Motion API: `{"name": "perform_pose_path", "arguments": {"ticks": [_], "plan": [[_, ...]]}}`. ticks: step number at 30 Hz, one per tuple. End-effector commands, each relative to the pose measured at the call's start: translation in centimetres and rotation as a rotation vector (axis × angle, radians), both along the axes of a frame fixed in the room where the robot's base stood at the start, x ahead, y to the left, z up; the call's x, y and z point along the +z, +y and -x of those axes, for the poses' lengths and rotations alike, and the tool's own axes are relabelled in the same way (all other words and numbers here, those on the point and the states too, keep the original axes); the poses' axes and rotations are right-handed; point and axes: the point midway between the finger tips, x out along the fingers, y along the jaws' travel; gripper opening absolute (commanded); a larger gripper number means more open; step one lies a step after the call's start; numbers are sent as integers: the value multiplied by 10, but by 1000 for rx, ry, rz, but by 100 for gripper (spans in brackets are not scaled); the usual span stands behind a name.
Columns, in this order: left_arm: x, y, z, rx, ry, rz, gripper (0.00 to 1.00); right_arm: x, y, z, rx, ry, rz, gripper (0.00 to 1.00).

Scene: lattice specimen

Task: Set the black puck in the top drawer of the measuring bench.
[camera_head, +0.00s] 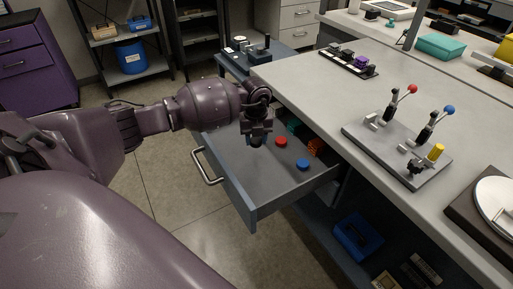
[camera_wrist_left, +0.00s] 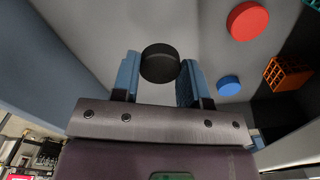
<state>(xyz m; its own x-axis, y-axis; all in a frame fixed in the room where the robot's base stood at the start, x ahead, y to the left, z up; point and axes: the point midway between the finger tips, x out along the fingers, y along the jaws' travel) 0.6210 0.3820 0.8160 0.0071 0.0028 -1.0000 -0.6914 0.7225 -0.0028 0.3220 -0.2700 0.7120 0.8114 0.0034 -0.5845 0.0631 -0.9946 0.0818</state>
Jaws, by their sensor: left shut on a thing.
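The black puck (camera_wrist_left: 160,63) is between the two blue-padded fingers of my left gripper (camera_wrist_left: 160,82) in the left wrist view. In the head view my left gripper (camera_head: 256,140) points down inside the open top drawer (camera_head: 230,172) of the measuring bench (camera_head: 300,88); the puck is mostly hidden there. The gripper is shut on the puck. I cannot tell whether the puck touches the drawer floor. A red puck (camera_head: 281,141) and a blue puck (camera_head: 303,164) lie in the drawer to the right of the gripper. My right gripper is not in view.
An orange lattice block (camera_head: 315,148) and teal pieces (camera_head: 294,125) lie at the drawer's inner side. The drawer handle (camera_head: 207,167) sticks out to the left. A plate with levers (camera_head: 400,150) stands on the bench top. The drawer's front part is clear.

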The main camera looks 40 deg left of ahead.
Motion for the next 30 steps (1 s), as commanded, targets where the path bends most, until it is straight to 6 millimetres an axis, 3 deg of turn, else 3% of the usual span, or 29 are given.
{"name": "perform_pose_path", "arguments": {"ticks": [3, 7, 21, 22, 26, 30], "plan": [[-25, -1, 1, 0, 8, 2, 7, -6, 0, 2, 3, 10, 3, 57], [-43, -1, 1, -1, 6, 1, 7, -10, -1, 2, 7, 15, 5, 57], [-48, 0, 0, -1, 3, 0, 7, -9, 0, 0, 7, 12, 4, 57], [-47, 0, 0, -1, 1, 0, 45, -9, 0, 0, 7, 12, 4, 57], [-47, 0, 0, -1, 1, 0, 65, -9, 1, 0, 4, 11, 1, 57], [-47, 0, 0, -1, 1, 0, 66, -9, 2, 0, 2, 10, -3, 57]]}}
